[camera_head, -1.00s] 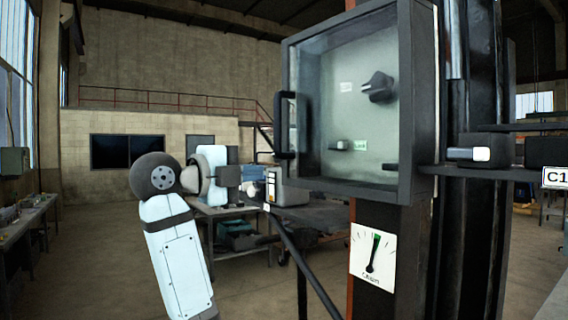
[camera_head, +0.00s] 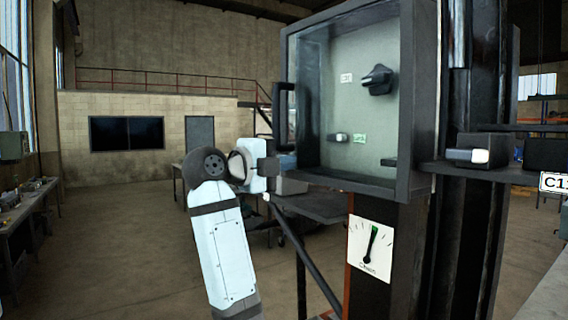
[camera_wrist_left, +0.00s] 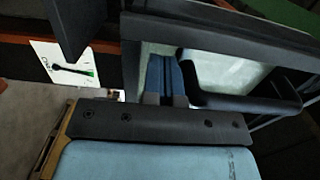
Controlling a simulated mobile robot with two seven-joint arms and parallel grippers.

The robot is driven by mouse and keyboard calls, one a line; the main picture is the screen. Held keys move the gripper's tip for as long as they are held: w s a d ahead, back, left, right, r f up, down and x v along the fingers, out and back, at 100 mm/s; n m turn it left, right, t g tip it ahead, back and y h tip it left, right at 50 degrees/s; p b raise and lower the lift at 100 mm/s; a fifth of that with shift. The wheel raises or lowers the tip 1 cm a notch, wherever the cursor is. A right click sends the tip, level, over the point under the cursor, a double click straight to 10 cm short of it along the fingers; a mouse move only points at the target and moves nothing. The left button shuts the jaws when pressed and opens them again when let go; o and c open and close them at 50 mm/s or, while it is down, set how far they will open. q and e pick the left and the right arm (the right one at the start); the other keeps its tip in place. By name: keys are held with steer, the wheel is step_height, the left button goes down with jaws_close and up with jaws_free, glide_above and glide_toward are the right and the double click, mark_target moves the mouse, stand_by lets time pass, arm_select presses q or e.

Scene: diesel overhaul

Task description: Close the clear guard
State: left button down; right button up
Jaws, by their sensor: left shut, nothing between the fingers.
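The clear guard (camera_head: 318,112) is a see-through pane in a dark frame on the front of a box on a post. Whether it is fully seated I cannot tell. Its black bar handle (camera_head: 279,116) is on the left edge and also shows in the left wrist view (camera_wrist_left: 240,101). Behind the pane are a dark rotary knob (camera_head: 377,80) and a small lever (camera_head: 339,138). My left gripper (camera_head: 273,163) is shut and empty near the handle's lower end, partly hidden. In the left wrist view its blue fingers (camera_wrist_left: 165,78) lie beside the handle; contact is unclear. My right gripper is not in view.
A white dial gauge (camera_head: 370,249) is on the post below the box. A dark block with a white-tipped lever (camera_head: 479,155) sticks out right of the box. A black rail (camera_head: 305,252) slopes below my left gripper. A workbench (camera_head: 322,206) stands behind; open floor lies left.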

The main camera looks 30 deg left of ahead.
arm_select(q)
steer(key=m+h+b, duration=0.1)
steer(key=w+g+h+b, duration=0.1)
steer(key=b, duration=0.1)
steer(key=w+m+h+b, duration=0.1)
steer(key=shift+w+d+m+g+h+b, duration=0.1)
steer(key=shift+d+m+g+h+b, duration=0.2)
steer(key=shift+g+b, duration=0.1)
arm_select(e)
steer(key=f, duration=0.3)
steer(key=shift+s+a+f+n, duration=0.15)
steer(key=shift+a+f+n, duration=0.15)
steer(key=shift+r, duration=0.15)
arm_select(q)
steer(key=shift+f, duration=0.1)
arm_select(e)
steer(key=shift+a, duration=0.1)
